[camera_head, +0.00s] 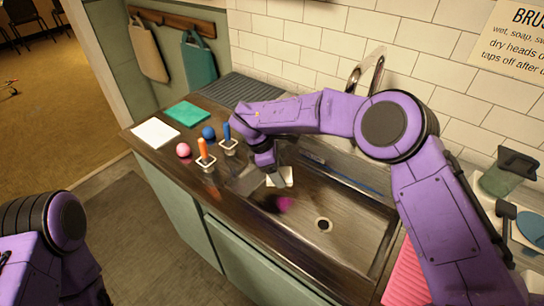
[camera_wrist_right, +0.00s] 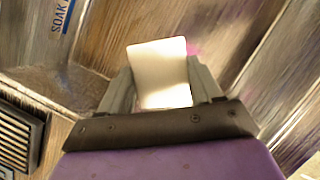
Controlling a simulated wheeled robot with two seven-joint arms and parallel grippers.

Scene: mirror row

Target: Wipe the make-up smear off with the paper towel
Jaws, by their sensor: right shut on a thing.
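The make-up smear (camera_head: 284,204) is a magenta patch in the basin, just in front of the towel in the head view. A bit of the smear (camera_wrist_right: 193,48) shows beside the towel in the wrist view; the rest is hidden. I cannot tell whether the towel touches the basin. My left gripper is out of view.
The basin has a drain (camera_head: 323,225) and a tap (camera_head: 365,72) behind it. To the left, the counter holds orange and blue handled brushes in holders, a pink ball (camera_head: 183,150), a blue ball (camera_head: 208,132), a white sheet (camera_head: 155,132) and a green cloth (camera_head: 187,114).

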